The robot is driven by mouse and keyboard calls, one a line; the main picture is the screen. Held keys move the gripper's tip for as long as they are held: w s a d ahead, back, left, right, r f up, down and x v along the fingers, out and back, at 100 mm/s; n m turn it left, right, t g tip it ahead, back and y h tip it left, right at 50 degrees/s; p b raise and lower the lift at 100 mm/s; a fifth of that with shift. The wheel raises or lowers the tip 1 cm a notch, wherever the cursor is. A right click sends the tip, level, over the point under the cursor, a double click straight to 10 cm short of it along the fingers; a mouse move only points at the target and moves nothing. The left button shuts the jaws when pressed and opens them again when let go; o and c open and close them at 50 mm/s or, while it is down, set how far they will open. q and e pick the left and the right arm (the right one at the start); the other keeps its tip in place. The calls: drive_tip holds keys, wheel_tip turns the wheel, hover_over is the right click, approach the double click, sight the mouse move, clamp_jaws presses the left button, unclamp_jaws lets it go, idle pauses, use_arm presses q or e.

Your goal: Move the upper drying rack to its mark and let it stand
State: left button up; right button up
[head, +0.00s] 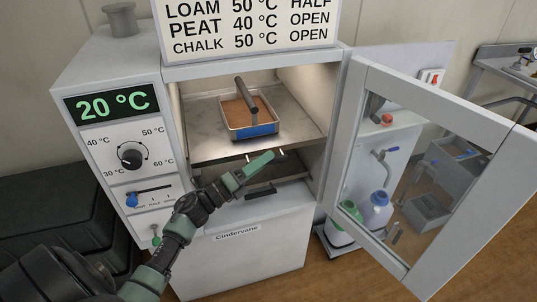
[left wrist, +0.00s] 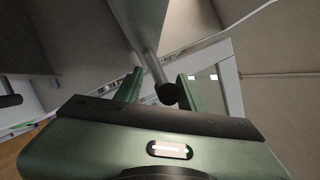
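The upper drying rack (head: 208,146) is a grey metal shelf inside the open oven, and a tray of brown soil (head: 248,112) stands on it. Two short posts show at the rack's front edge, where the rest of its handle is hidden behind my left gripper (head: 254,166). In the left wrist view the fingers of my left gripper (left wrist: 162,88) are apart. A grey bar with a dark round end (left wrist: 168,94) lies between them, with gaps beside it; it looks like the handle. I cannot make out the rack's mark. My right gripper is not in view.
The oven's glass door (head: 430,150) stands open to the right. A lower rack with a dark handle (head: 261,192) is below. The control panel (head: 125,155) is on the left and its display reads 20 °C. Bottles (head: 376,212) stand behind the door.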

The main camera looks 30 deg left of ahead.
use_arm(q)
drive_tip(key=shift+x, duration=1)
clamp_jaws()
drive_tip(key=shift+f, duration=0.1)
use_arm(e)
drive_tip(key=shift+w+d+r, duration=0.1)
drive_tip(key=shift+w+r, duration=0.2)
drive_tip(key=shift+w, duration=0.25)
use_arm(q)
drive_tip(key=shift+f, duration=0.1)
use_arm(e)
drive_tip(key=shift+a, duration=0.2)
